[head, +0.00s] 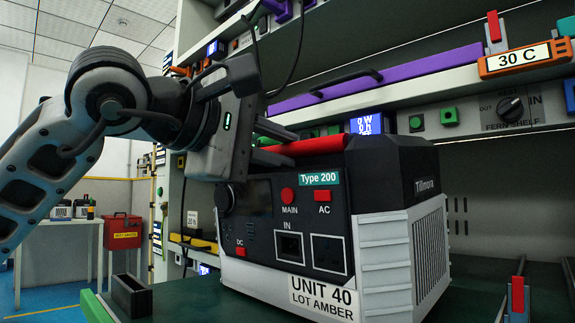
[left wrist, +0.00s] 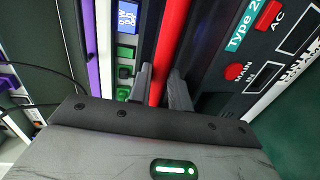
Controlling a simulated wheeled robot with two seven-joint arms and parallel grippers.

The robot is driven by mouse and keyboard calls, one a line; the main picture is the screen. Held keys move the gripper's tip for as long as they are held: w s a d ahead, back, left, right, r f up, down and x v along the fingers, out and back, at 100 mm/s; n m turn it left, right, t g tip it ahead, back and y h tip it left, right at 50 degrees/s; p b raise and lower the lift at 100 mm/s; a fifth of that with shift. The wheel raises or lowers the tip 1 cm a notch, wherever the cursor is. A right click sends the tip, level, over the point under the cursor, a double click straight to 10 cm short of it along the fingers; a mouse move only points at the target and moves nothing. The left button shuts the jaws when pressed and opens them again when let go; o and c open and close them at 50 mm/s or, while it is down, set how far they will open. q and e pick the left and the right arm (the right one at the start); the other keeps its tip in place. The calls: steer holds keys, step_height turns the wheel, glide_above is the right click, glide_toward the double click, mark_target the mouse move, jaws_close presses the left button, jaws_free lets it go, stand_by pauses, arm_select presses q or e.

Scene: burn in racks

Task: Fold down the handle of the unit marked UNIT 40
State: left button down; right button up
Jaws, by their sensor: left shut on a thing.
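The unit marked UNIT 40 (head: 290,225) is a black and light grey power box with a "Type 200" label, red buttons and sockets on its front. It stands on a dark green surface. Its red handle (head: 318,146) runs along the top; how far it is tilted is hard to tell. My left gripper (head: 275,147) reaches in from the left at the top of the unit. In the left wrist view, its two fingers (left wrist: 160,88) are on either side of the red handle (left wrist: 168,45), shut on it. My right gripper is not in view.
A red-tipped post (head: 517,293) is at right. A red case (head: 123,232) is far left.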

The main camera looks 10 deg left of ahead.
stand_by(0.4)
arm_select(q)
steer(key=c, duration=1.3)
jaws_free()
steer(key=shift+f, duration=0.1)
